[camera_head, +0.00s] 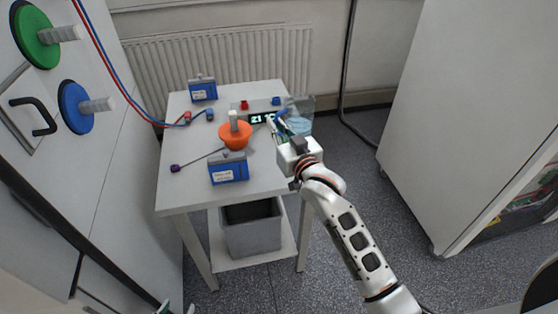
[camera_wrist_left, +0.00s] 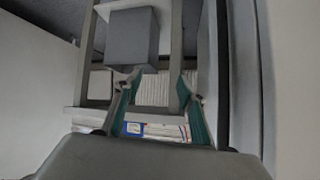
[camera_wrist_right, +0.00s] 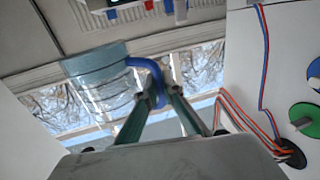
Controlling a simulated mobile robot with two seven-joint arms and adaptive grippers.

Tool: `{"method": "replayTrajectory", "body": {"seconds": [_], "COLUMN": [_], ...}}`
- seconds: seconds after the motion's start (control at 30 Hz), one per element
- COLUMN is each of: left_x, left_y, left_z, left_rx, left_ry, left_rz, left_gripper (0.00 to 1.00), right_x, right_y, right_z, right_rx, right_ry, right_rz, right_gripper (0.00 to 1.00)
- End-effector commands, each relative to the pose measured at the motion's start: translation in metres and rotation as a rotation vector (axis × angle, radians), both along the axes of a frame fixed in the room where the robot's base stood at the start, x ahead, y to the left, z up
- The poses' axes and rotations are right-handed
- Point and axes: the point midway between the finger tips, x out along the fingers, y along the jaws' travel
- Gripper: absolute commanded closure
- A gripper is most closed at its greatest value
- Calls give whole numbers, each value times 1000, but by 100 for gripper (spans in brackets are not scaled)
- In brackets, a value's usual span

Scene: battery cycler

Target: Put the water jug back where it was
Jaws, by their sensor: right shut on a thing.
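The water jug is clear with a blue handle. In the head view the jug (camera_head: 299,124) is at the table's back right edge, partly behind my right gripper (camera_head: 279,126). In the right wrist view, the fingers of my right gripper (camera_wrist_right: 159,94) are shut on the blue handle (camera_wrist_right: 154,68), and the clear jug body (camera_wrist_right: 98,72) is left of them. I cannot tell whether the jug touches the table. My left gripper (camera_wrist_left: 162,82) is open and empty in the left wrist view. In the head view only its tips (camera_head: 175,309) show at the bottom edge.
The white table (camera_head: 185,190) holds an orange funnel-like piece (camera_head: 235,136), a small display (camera_head: 261,118), and two blue-grey boxes (camera_head: 203,89) (camera_head: 228,170). A grey bin (camera_head: 251,232) sits on its lower shelf. White cabinets stand left and right (camera_head: 445,110). Floor (camera_head: 345,180) is clear right of the table.

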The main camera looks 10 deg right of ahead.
Motion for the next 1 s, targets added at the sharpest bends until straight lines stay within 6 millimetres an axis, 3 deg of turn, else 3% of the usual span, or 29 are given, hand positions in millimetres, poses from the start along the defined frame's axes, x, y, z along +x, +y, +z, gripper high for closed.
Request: {"method": "replayTrajectory", "body": {"seconds": [0.1, 0.3, 0.57, 0.8, 1.0], "left_x": [3, 7, 7, 9, 10], "left_y": [-4, -11, -13, -14, -14], "left_z": [2, 6, 5, 3, 2], "left_rx": [-7, -16, -17, -18, -17], "left_ry": [-11, -30, -34, -42, -42], "left_rz": [-3, -17, -26, -26, -26], "left_gripper": [60, 60, 60, 60, 60], "right_x": [0, 0, 0, 0, 0], "right_y": [0, 0, 0, 0, 0], "right_z": [-30, -69, -90, -123, -129], "right_rx": [0, -1, 1, -1, 0], "right_ry": [2, -1, -3, -1, -4], "right_rz": [-1, -1, 0, -1, 0], "right_gripper": [100, 100, 100, 100, 100]}}
